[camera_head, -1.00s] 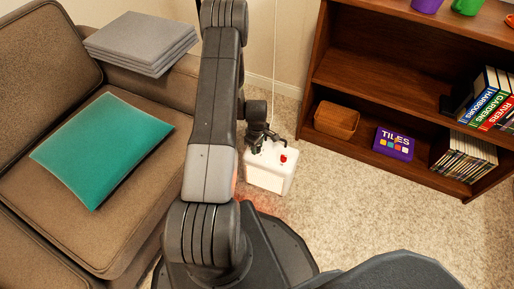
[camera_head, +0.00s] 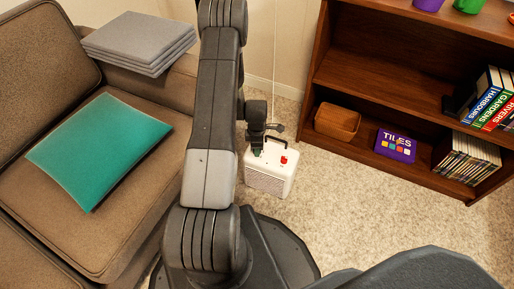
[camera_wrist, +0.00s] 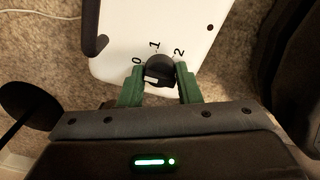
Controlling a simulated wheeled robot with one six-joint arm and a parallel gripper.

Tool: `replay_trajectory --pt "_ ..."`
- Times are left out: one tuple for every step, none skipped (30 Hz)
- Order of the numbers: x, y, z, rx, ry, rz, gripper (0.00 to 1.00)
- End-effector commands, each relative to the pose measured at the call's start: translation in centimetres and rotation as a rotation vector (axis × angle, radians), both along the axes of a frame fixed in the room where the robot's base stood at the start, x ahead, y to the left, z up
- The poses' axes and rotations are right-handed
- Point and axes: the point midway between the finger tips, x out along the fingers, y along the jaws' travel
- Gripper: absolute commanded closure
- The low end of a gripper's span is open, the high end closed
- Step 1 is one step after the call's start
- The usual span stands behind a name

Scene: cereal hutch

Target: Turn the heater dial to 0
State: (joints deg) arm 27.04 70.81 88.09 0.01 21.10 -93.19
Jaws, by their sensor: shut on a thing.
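In the head view my gripper (camera_head: 257,150) hides the dial.
A brown sofa with a teal cushion (camera_head: 97,148) and grey folded stack (camera_head: 140,43) is at left. A wooden shelf (camera_head: 385,82) at right holds a basket (camera_head: 337,121), a purple Tiles box (camera_head: 396,145) and books. A pale cord hangs behind the heater. Carpet is open right of it.

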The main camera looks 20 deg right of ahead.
Motion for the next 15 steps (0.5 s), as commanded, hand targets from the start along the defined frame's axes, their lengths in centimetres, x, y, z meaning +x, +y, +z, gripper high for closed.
replay_trajectory --pt "0.04 0.0 0.04 0.0 -0.001 0.005 0.92" --pt "0.05 0.01 0.04 0.0 -0.001 0.006 0.92" --pt "0.04 0.0 0.05 0.0 -0.001 0.008 0.92" --pt "0.04 0.0 0.05 0.0 -0.001 0.008 0.92" --pt "0.04 0.0 0.05 0.0 -0.001 0.009 0.92" --pt "0.04 0.0 0.05 0.0 -0.001 0.009 0.92" --pt "0.04 0.0 0.05 0.0 -0.001 0.008 0.92" --pt "0.04 0.0 0.05 0.0 -0.001 0.008 0.92" --pt "0.04 0.0 0.05 0.0 -0.001 0.008 0.92" --pt "0.04 0.0 0.05 0.0 -0.001 0.008 0.92" --pt "0.04 0.0 0.05 0.0 -0.001 0.008 0.92" --pt "0.04 0.0 0.05 0.0 -0.001 0.008 0.92" --pt "0.04 0.0 0.06 0.0 -0.001 0.008 0.64" --pt "0.04 0.0 0.05 0.0 -0.001 0.008 0.58" --pt "0.04 0.0 0.05 0.0 -0.001 0.008 0.5"
